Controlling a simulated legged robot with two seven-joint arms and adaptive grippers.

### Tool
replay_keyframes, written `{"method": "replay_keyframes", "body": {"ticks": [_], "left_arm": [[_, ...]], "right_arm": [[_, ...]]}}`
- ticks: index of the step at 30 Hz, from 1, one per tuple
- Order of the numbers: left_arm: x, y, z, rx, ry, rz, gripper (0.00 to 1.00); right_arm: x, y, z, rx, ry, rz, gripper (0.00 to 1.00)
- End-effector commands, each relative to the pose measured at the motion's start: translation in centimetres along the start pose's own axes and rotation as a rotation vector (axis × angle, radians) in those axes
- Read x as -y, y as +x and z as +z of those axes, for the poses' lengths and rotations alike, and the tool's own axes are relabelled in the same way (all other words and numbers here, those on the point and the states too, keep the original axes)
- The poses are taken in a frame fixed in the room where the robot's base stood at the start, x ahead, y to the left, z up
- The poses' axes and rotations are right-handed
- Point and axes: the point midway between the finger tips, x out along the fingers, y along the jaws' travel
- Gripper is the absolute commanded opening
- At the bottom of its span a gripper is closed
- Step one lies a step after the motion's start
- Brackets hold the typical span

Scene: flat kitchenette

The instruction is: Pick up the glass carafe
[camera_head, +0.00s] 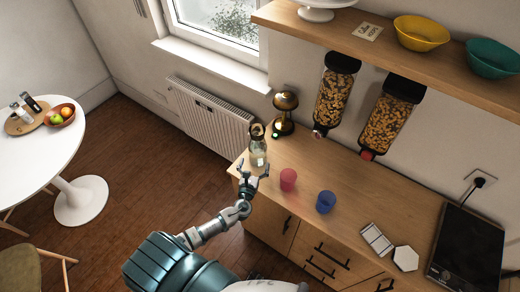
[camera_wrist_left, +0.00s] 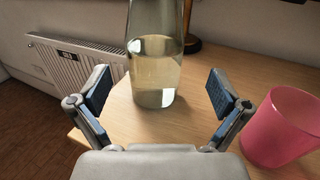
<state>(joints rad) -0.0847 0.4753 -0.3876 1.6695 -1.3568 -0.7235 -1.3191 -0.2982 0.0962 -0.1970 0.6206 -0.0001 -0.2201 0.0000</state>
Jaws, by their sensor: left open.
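The glass carafe (camera_head: 258,158) stands upright near the left end of the wooden counter, with pale liquid in it. In the left wrist view the carafe (camera_wrist_left: 155,65) stands just ahead, between the lines of the two fingers; its top is cut off by the frame. My left gripper (camera_head: 254,170) is at the counter's left end, right in front of the carafe. In the left wrist view the left gripper (camera_wrist_left: 160,92) has its fingers spread wide with nothing held between them. My right gripper does not show.
A pink cup (camera_head: 288,180) stands close on the right; it also shows in the left wrist view (camera_wrist_left: 283,125). A blue cup (camera_head: 325,202) is farther right. A brass lamp (camera_head: 285,110) stands behind the carafe. Cereal dispensers (camera_head: 336,92) hang above the counter (camera_head: 345,190).

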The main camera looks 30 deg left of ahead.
Motion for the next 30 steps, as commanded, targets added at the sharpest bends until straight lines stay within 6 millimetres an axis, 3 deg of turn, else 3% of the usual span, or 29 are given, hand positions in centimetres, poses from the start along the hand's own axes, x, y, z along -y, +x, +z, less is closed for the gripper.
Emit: {"method": "replay_keyframes", "body": {"ticks": [3, 13, 19, 27, 30], "left_arm": [[-0.1, 2.0, 0.0, 0.0, 0.0, 0.001, 1.0], [0.5, 5.3, -0.2, 0.001, 0.004, 0.001, 1.0], [0.6, 7.8, -0.4, 0.001, 0.005, -0.001, 1.0], [0.1, 8.2, -0.6, -0.001, 0.0, 0.0, 1.0], [0.0, 8.2, -0.6, -0.001, -0.001, 0.0, 0.75]], "right_arm": [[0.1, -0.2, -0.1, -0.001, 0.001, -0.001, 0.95], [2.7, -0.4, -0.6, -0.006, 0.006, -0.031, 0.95], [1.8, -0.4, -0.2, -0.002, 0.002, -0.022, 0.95], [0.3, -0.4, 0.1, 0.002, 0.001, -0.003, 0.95], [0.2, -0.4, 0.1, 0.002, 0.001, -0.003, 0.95]]}}
